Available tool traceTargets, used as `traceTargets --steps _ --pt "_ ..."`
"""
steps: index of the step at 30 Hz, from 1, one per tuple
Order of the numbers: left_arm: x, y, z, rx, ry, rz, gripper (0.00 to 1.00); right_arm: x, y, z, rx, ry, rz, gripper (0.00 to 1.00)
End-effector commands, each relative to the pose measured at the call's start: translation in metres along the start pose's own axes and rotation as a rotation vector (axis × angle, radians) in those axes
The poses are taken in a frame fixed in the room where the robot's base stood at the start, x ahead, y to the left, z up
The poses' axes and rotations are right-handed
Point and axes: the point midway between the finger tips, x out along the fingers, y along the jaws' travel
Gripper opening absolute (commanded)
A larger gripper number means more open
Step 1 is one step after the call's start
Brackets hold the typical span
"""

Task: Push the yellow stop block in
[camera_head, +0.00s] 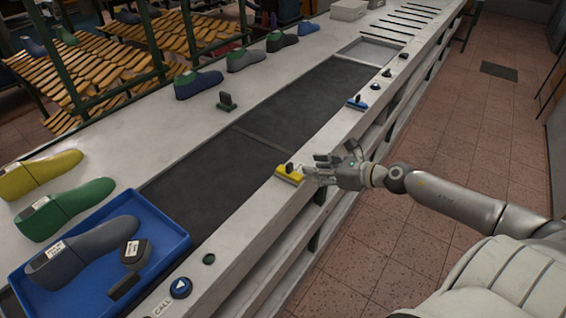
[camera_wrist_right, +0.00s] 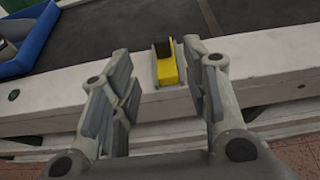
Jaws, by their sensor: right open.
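The yellow stop block (camera_head: 289,174) sits on the white front rail of the bench, beside the dark conveyor belt, with a dark upright knob on it. My right gripper (camera_head: 318,170) is just to the right of it in the head view. In the right wrist view the yellow stop block (camera_wrist_right: 167,68) stands ahead between the two spread fingers of my right gripper (camera_wrist_right: 162,92). The gripper is open and empty. I cannot tell from the head view whether a fingertip touches the block. My left gripper is not in view.
A blue stop block (camera_head: 357,103) sits farther along the rail. A blue tray (camera_head: 178,246) with a grey shoe last (camera_head: 85,250) stands at the near left, by a round call button (camera_head: 180,288). Green and yellow lasts lie behind it. The belt (camera_head: 215,165) beside the yellow block is bare.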

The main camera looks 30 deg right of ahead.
Motion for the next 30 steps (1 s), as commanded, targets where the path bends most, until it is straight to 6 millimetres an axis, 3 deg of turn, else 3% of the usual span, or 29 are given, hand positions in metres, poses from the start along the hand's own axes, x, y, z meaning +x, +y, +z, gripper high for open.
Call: traceTargets --steps 30 --pt "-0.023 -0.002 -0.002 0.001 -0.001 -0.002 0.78 0.099 -0.001 0.001 0.009 -0.002 -0.002 0.43"
